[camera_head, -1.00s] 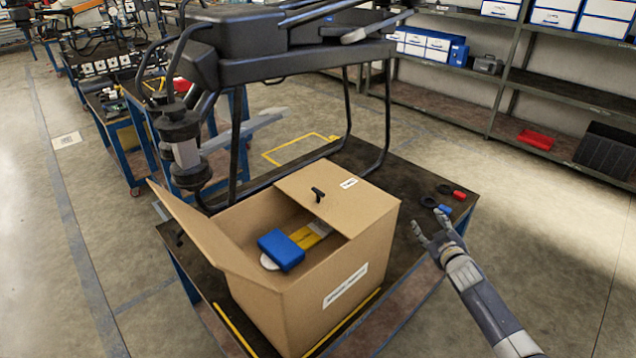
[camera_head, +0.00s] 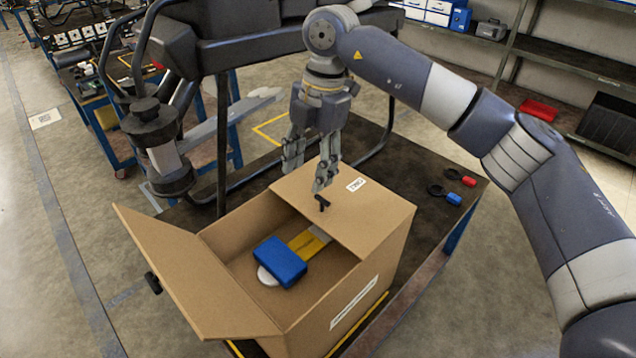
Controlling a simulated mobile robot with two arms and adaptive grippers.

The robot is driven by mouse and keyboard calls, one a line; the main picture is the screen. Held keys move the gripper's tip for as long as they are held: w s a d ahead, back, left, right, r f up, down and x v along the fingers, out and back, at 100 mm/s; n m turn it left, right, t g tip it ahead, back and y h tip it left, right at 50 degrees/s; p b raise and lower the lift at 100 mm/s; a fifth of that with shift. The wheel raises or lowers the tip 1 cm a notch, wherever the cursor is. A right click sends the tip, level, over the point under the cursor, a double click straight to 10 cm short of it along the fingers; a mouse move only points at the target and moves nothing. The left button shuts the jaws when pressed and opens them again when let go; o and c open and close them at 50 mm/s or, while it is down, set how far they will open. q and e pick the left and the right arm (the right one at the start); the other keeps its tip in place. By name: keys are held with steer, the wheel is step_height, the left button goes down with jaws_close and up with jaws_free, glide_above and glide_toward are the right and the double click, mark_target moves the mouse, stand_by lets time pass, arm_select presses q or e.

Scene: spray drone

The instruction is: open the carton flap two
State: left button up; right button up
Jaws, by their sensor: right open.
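The brown carton (camera_head: 338,305) stands on the dark workbench. Its right flap (camera_head: 365,215) lies flat over the right part of the opening, with a small black handle (camera_head: 322,203) near its inner edge and a white label. The left flap (camera_head: 197,270) is swung outward, with a black handle on its outer face. My right gripper (camera_head: 306,178) points down with its fingers spread, close to the right flap's handle; whether it touches is unclear. Inside the carton are a blue block (camera_head: 280,262) and a yellow item (camera_head: 308,242). My left gripper is not in view.
The large black drone frame (camera_head: 240,45) stands on the bench behind the carton. Small red (camera_head: 469,181) and blue (camera_head: 454,198) pieces with black rings lie at the bench's right. Shelves (camera_head: 570,65) stand at the back right.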

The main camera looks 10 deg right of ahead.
mark_target(322, 198)
steer(key=d+h, duration=0.1)
steer(key=d+m+h, duration=0.1)
steer(key=shift+w+d+r, duration=0.2)
steer(key=shift+w+d, duration=0.15)
steer(key=shift+d, duration=0.05)
step_height(322, 198, down, 8)
steer(key=shift+f+p, duration=0.2)
steer(key=shift+p, duration=1)
steer(key=shift+f, duration=0.85)
steer(key=shift+c, duration=0.6)
jaws_close()
steer(key=shift+a+r, duration=0.1)
